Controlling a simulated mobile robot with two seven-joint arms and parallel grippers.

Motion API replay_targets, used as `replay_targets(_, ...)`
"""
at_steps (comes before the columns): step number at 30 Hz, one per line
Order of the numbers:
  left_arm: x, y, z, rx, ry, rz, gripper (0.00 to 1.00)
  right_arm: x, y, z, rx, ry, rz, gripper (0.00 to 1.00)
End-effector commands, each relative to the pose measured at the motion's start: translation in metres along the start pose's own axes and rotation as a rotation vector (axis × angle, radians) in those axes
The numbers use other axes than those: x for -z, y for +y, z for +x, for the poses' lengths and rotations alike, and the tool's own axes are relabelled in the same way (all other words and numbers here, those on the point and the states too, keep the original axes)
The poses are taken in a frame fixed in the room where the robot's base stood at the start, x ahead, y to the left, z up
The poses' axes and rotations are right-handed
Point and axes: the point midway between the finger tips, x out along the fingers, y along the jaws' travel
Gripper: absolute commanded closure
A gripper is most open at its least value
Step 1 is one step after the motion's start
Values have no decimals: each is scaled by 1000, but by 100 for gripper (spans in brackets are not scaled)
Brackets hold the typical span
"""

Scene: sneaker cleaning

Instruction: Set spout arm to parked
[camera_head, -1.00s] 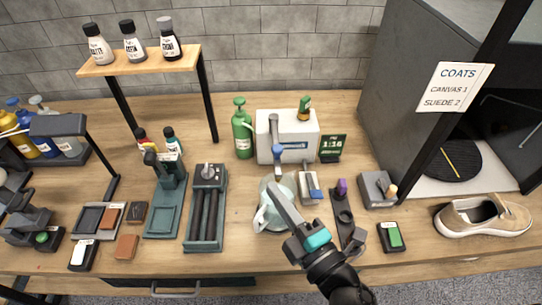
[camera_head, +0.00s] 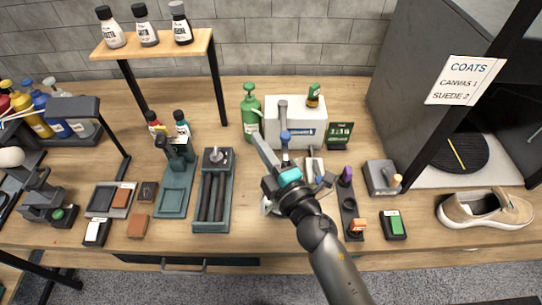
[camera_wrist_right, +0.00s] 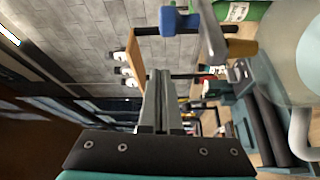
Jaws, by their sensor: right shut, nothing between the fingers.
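The white dispenser box (camera_head: 310,128) stands at the back of the bench. Its grey spout arm (camera_head: 283,112) points forward and ends in a blue knob (camera_head: 285,135). In the right wrist view the blue knob (camera_wrist_right: 180,21) shows at the top, close to the fingers, with an amber piece (camera_wrist_right: 243,47) to its right. My right gripper (camera_head: 258,140) is shut and empty, its fingertips just left of the blue knob; I cannot tell whether they touch. The glass pitcher (camera_wrist_right: 300,60) is mostly hidden by my gripper in the head view. My left gripper is out of view.
A green bottle (camera_head: 251,112) stands close left of the dispenser box. A green display (camera_head: 340,134) stands to its right. A roller tray (camera_head: 213,200) lies left of my arm, a purple-knobbed holder (camera_head: 347,205) right. A shoe (camera_head: 485,208) sits far right.

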Motion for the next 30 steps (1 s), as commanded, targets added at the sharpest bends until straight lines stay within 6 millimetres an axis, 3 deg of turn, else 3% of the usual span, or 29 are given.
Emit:
replay_targets(3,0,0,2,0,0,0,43,-19,-1,-7,1,-2,-3,100)
replay_targets(9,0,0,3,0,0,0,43,-35,-1,-12,0,0,-1,100)
replay_targets(30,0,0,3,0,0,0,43,-44,1,-18,7,42,-1,100)
